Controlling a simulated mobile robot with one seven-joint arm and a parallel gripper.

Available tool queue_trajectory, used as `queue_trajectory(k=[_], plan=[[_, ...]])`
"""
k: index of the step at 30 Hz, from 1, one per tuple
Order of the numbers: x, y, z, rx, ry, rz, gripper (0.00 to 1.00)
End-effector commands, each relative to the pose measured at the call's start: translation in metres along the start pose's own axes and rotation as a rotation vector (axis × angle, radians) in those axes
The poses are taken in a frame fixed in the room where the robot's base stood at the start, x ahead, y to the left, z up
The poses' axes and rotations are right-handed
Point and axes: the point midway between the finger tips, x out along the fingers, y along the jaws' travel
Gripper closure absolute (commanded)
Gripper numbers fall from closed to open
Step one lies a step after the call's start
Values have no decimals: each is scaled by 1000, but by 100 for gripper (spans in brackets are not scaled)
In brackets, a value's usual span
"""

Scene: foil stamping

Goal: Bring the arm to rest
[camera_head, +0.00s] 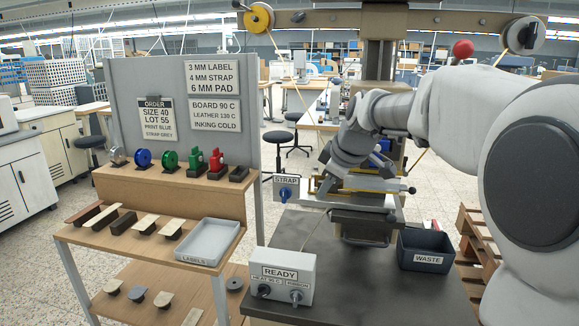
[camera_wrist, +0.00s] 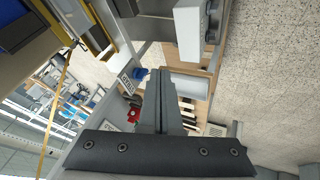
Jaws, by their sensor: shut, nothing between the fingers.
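My arm reaches in from the right in the head view, its wrist in front of the stamping press (camera_head: 365,205). My gripper (camera_wrist: 163,72) shows in the wrist view with its two grey fingers together and nothing between them. In the head view the fingers are hard to make out against the press. The press stands on a dark bench top (camera_head: 305,232). In the wrist view the shelf stand and the floor show beyond the fingers, and I see no contact with them.
A control box marked READY (camera_head: 282,277) stands at the bench front, and a dark WASTE bin (camera_head: 426,251) at its right. Left is a wooden stand (camera_head: 85,235) with a grey LABELS tray (camera_head: 208,243), ribbon rolls, and several pads. A wooden pallet (camera_head: 475,235) is on the right.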

Motion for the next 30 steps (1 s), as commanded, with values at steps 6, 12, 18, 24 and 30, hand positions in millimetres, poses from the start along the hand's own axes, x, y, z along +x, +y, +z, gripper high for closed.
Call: queue_trajectory(k=[6,12,18,24,30], plan=[[-83,-51,16,233,-74,28,100],[-140,-101,46,470,-125,65,100],[-183,-152,81,712,-155,103,100],[-204,-192,113,910,-169,130,100],[-208,-209,128,996,-173,141,100]])
